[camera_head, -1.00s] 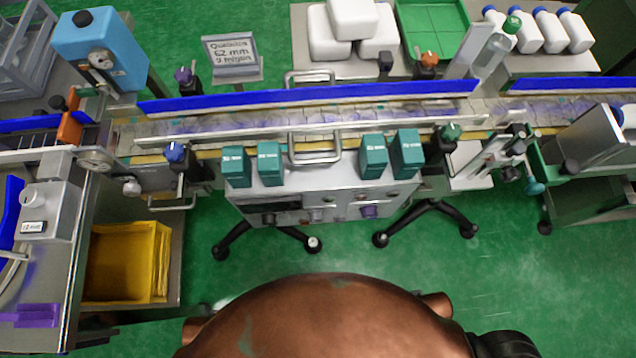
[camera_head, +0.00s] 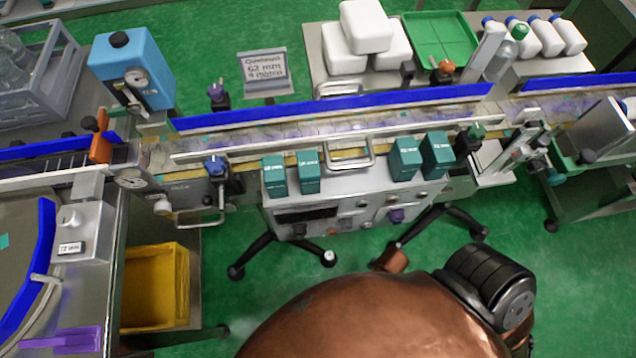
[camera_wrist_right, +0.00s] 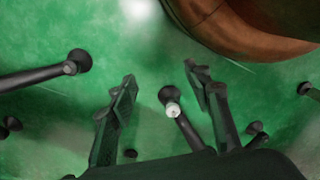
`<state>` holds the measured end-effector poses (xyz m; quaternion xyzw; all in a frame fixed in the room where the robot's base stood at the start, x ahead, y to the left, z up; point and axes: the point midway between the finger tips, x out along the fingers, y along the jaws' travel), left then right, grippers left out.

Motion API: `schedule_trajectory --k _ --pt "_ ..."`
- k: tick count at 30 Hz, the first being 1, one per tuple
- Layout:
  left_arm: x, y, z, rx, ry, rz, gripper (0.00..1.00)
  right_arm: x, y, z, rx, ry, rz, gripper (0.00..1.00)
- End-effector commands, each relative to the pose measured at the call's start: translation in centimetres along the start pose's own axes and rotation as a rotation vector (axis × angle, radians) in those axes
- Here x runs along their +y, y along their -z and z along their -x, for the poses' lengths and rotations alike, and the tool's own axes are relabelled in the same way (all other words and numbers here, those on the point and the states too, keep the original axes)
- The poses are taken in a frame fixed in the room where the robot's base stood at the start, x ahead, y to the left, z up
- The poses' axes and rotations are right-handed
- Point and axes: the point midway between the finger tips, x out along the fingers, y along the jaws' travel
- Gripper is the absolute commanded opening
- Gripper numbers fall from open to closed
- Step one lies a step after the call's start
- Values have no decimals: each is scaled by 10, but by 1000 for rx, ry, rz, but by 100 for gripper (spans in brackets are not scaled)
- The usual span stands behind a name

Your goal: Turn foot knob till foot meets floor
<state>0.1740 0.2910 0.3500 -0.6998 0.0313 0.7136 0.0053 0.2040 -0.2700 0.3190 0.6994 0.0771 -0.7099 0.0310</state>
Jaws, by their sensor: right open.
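The machine stands on dark splayed legs with round feet. One foot carries a white-topped knob (camera_head: 328,257), below the middle of the control cabinet (camera_head: 345,205). Other feet, such as the dark left foot (camera_head: 236,272), show no white top. In the right wrist view, a white-topped knob (camera_wrist_right: 173,110) on a dark leg lies beyond and between the fingers of my right gripper (camera_wrist_right: 160,73). The gripper is open and empty, apart from the knob. The gap between foot and floor cannot be made out. My left gripper is not in view.
A conveyor with blue rails (camera_head: 330,107) runs across above the cabinet. Several teal boxes (camera_head: 405,158) stand along its front. A yellow bin (camera_head: 155,285) sits at lower left. Other dark feet (camera_wrist_right: 78,61) surround the gripper. Green floor is open at right.

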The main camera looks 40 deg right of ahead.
Motion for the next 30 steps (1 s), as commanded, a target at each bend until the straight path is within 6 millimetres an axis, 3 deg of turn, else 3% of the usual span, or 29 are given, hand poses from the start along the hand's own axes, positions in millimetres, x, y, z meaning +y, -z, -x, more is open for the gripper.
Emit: schedule_trajectory --k 3,7,12,15,22,30 --pt "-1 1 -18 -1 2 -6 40 -13 51 -41 10 16 145 47" --pt "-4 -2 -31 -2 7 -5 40 -18 105 -80 10 7 307 47" --pt "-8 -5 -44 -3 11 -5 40 -7 162 -110 3 -32 465 47" --pt "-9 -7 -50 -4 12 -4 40 1 183 -118 -3 -53 517 47" --pt "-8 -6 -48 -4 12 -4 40 9 196 -128 -10 -69 554 47" --pt "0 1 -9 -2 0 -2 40 10 196 -151 -12 -67 552 47"
